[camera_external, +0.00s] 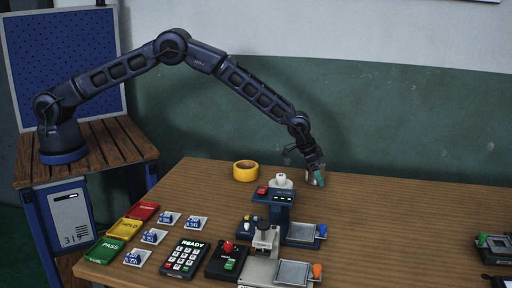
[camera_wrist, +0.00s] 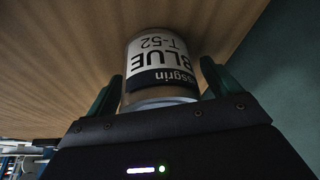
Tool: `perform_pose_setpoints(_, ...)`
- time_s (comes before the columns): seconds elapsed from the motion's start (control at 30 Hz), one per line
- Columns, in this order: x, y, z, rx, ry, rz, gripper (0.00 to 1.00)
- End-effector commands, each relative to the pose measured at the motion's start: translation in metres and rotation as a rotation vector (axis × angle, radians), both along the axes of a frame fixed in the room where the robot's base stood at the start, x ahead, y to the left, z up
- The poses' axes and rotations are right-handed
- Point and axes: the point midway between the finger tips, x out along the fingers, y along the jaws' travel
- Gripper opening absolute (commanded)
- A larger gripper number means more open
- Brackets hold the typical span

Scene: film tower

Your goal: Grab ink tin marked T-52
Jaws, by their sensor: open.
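The ink tin (camera_wrist: 158,62) fills the upper middle of the wrist view. Its white and dark label reads "BLUE" and "T-52", upside down in that view. My gripper (camera_wrist: 160,90) is open, with one green finger on each side of the tin. A narrow gap shows on the right side; on the left I cannot tell whether the finger touches. In the external view my gripper (camera_external: 317,178) points down at the back of the wooden table, around the tin (camera_external: 309,179), which is mostly hidden by the fingers there.
A yellow tape roll (camera_external: 245,170) lies left of my gripper. A device with a white knob (camera_external: 281,181) stands close in front. A keypad (camera_external: 184,257), coloured trays (camera_external: 124,233) and small cards fill the front left. The table's right middle (camera_external: 410,215) is clear. A green wall is close behind.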

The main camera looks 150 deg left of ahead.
Motion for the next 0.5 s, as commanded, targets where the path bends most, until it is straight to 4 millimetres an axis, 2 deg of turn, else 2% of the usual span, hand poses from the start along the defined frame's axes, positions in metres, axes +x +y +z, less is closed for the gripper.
perform_pose_setpoints(0.07,0.0,-0.0001,0.0003,0.0,0.0,0.0,0.89)
perform_pose_setpoints(0.37,0.0002,-0.0003,0.0005,0.0,0.0,0.0,0.32)
perform_pose_setpoints(0.5,0.0004,-0.0001,0.0012,0.001,-0.001,0.0,0.31)
